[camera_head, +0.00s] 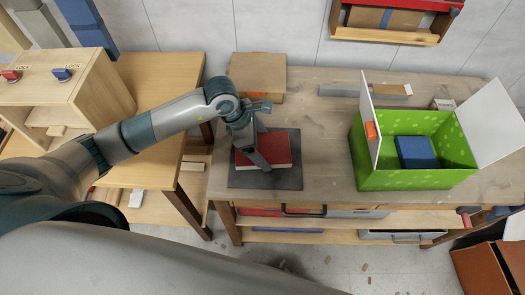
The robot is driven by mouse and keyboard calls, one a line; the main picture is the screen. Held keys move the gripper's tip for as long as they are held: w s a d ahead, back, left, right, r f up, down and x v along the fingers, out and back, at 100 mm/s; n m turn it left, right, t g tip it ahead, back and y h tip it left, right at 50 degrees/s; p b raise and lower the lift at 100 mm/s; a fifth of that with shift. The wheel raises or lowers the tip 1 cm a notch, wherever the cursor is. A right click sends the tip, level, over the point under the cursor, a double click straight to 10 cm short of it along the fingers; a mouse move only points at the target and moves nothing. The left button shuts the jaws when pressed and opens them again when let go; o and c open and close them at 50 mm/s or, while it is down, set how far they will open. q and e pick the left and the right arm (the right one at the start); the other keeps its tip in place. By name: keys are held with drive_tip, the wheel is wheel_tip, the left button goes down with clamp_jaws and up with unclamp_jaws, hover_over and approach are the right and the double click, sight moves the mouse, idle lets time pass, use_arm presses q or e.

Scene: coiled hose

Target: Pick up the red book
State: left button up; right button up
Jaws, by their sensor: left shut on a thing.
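The red book (281,152) lies flat on a dark grey mat (290,180) on the wooden workbench. My left gripper (260,162) points down at the left part of the book, with its fingers shut on it. The gripper and wrist hide part of the book's left side. The book appears to rest on or just above the mat; I cannot tell whether there is a gap. My right gripper is not in view.
A green box (418,180) with open white flaps and a blue item (416,152) stands on the bench's right. A cardboard box (258,72) sits behind the mat. A wooden cabinet (92,88) stands at left. The bench between mat and green box is clear.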

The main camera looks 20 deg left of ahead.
use_arm(q)
drive_tip(key=w+d+r+b, duration=0.5)
drive_tip(key=d+r, duration=0.3)
drive_tip(key=d, duration=0.2)
drive_tip(key=shift+w, duration=0.65)
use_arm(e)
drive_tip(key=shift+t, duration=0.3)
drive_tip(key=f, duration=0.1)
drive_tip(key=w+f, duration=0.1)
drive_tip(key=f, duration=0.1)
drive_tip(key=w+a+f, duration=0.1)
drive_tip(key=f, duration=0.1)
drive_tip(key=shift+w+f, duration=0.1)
use_arm(q)
drive_tip(key=shift+r, duration=0.1)
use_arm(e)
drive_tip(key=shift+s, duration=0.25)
use_arm(q)
drive_tip(key=shift+a, duration=0.1)
